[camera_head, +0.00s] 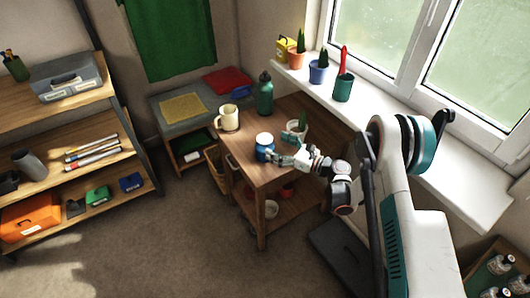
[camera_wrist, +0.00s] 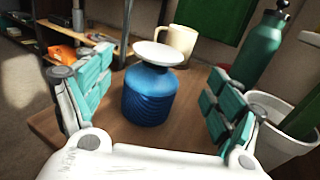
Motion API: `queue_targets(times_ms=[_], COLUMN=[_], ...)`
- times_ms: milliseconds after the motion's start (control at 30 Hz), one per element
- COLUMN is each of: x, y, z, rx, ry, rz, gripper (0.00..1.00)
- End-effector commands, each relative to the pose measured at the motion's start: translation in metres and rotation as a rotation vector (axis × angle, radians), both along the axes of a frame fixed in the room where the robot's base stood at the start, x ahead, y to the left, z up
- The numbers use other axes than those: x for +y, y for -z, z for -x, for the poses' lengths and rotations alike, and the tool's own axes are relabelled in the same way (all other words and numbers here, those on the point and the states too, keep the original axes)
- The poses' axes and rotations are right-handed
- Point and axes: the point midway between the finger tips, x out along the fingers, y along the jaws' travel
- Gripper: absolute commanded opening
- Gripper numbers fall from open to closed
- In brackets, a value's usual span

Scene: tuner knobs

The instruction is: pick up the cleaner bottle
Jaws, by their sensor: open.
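A squat blue bottle with ribbed sides and a wide white cap (camera_head: 264,147) stands upright near the front of the small wooden table (camera_head: 262,178); it looks like the cleaner bottle. In the wrist view the blue bottle (camera_wrist: 148,97) stands between my fingers, with clear space on both sides. My gripper (camera_head: 283,158) is open and empty, just right of the bottle in the head view. In the wrist view my gripper (camera_wrist: 160,72) has its teal-padded fingers spread wide. The bottle's far side is hidden.
A cream mug (camera_head: 228,118), a green flask (camera_head: 264,94) and a white pot with a plant (camera_head: 297,127) stand behind the bottle on the same table. The pot is close to my right finger in the wrist view. Potted cacti line the windowsill (camera_head: 385,112).

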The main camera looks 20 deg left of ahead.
Motion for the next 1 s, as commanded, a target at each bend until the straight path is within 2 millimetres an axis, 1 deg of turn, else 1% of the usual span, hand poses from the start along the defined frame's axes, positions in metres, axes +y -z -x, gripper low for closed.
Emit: queue_targets(times_ms=[233, 400, 533, 633, 800, 967, 1000], x=[0.013, 0.036, 0.052, 0.056, 0.056, 0.056, 0.056], y=[0.002, 0.009, 0.008, 0.006, 0.005, 0.005, 0.005], z=[-0.002, -0.004, -0.009, -0.011, -0.011, -0.01, -0.01], rx=[0.0, -0.001, -0.001, -0.001, -0.001, -0.001, -0.001], ry=[0.0, -0.001, 0.0, 0.001, 0.001, 0.001, 0.001], rz=[0.0, 0.0, 0.0, 0.0, 0.0, 0.0, 0.0], gripper=[0.85, 0.85, 0.85, 0.85, 0.85, 0.49, 0.4])
